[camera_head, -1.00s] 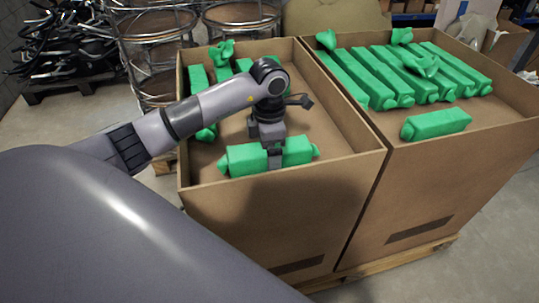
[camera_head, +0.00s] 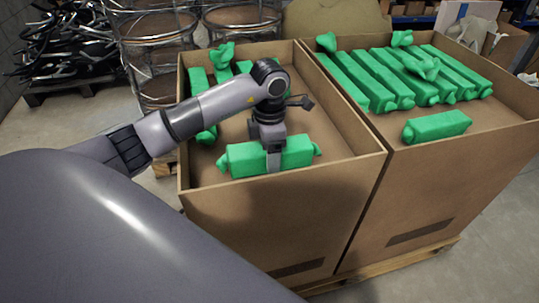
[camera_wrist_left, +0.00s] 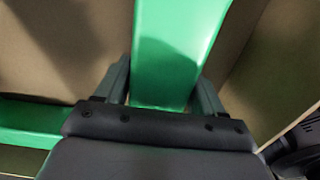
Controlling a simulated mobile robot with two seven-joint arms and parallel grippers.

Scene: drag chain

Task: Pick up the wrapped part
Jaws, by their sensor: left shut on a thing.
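The wrapped part (camera_head: 299,153) is a long green bundle with twisted ends. It lies level near the front wall inside the left cardboard box (camera_head: 275,210). My left gripper (camera_head: 273,161) comes down on it from above and is shut across its middle. In the left wrist view the green wrapping (camera_wrist_left: 172,55) runs between the two fingers (camera_wrist_left: 162,85). Whether its underside touches what is below cannot be told. My right gripper is not in view.
Other green wrapped parts (camera_head: 197,82) lie at the left and back of the same box. A second cardboard box (camera_head: 440,185) stands against it on the right, with a row of green parts (camera_head: 345,82) and a single one (camera_head: 437,126) in front. Wire-frame racks (camera_head: 153,50) stand behind.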

